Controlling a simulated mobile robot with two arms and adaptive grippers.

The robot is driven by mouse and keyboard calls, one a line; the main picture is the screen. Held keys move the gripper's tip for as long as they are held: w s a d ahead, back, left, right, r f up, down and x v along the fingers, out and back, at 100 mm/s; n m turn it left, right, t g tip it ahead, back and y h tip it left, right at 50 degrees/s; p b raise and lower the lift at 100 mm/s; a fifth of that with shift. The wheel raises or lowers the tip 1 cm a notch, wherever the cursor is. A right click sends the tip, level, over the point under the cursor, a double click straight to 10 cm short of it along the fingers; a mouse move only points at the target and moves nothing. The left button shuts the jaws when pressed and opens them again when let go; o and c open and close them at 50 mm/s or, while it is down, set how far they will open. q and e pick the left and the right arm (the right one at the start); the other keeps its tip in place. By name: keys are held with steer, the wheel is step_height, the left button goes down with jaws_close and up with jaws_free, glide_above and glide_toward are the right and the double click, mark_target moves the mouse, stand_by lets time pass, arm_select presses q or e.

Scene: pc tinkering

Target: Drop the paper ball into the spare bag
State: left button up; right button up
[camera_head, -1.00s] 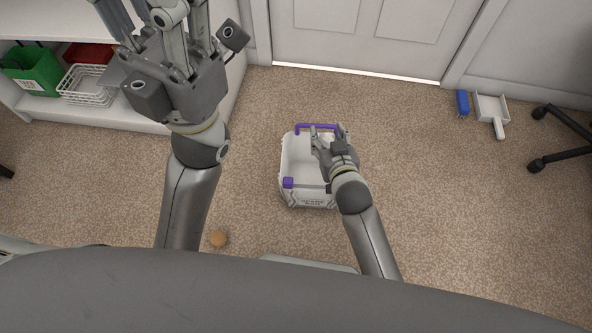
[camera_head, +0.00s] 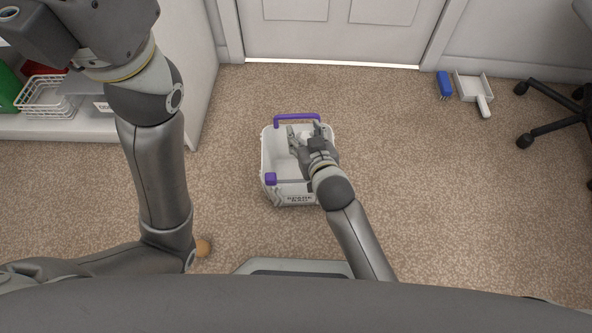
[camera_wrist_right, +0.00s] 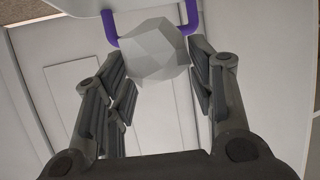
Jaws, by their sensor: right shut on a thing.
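The white faceted paper ball (camera_wrist_right: 155,52) is between the fingers of my right gripper (camera_head: 305,134), which is shut on it. The spare bag (camera_head: 290,189) is a white open-topped tub with a purple handle (camera_head: 297,120), standing on the carpet. In the head view my right gripper is over the bag's right side, and hand and wrist hide part of the opening. In the right wrist view the purple handle (camera_wrist_right: 111,28) shows behind the ball. My left gripper (camera_head: 60,25) is at the top left, its fingers cut off by the frame.
A shelf with a white wire basket (camera_head: 48,97) and a green box (camera_head: 8,88) is at the left. A blue brush (camera_head: 444,85), a dustpan (camera_head: 474,92) and a wheeled chair (camera_head: 552,125) are at the right. Carpet around the bag is clear.

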steer(key=shift+f, duration=0.15)
steer(key=o, duration=0.8)
steer(key=shift+o, duration=0.2)
steer(key=shift+s, duration=0.1)
steer(key=v, duration=1.1)
steer(key=shift+s, duration=0.35)
steer(key=shift+d, duration=0.15)
